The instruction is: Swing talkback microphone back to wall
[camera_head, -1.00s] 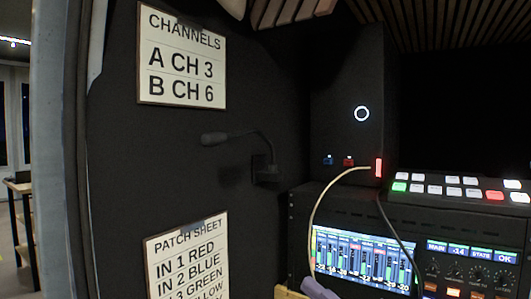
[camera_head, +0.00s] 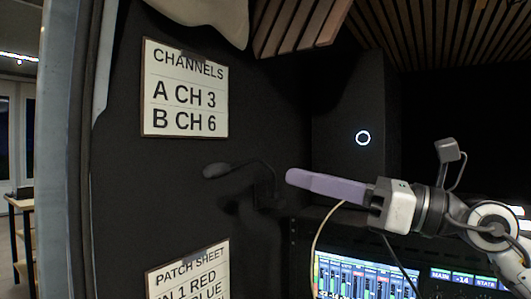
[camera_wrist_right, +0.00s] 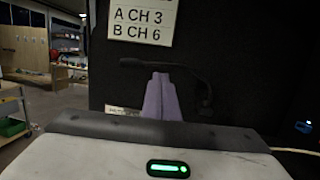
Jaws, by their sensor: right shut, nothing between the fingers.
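The talkback microphone (camera_head: 216,171) is a dark gooseneck with a thick head, mounted on the black wall. Its neck arches from the base on the right, and its head points left, away from the base. It also shows in the right wrist view (camera_wrist_right: 131,63), beyond my fingers. My right gripper (camera_head: 290,177) is shut and empty, its purple fingers pointing left, to the right of the neck. In the head view the fingertips appear close to the neck, but I cannot tell whether they touch. In the right wrist view the closed fingers (camera_wrist_right: 160,78) stand upright. My left gripper is not in view.
A CHANNELS sign (camera_head: 185,88) hangs above the microphone and a PATCH SHEET sign (camera_head: 188,272) below it. A lit mixer screen (camera_head: 365,276) and a pale cable (camera_head: 318,235) lie below my right arm. A ring-lit black panel (camera_head: 363,138) stands behind.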

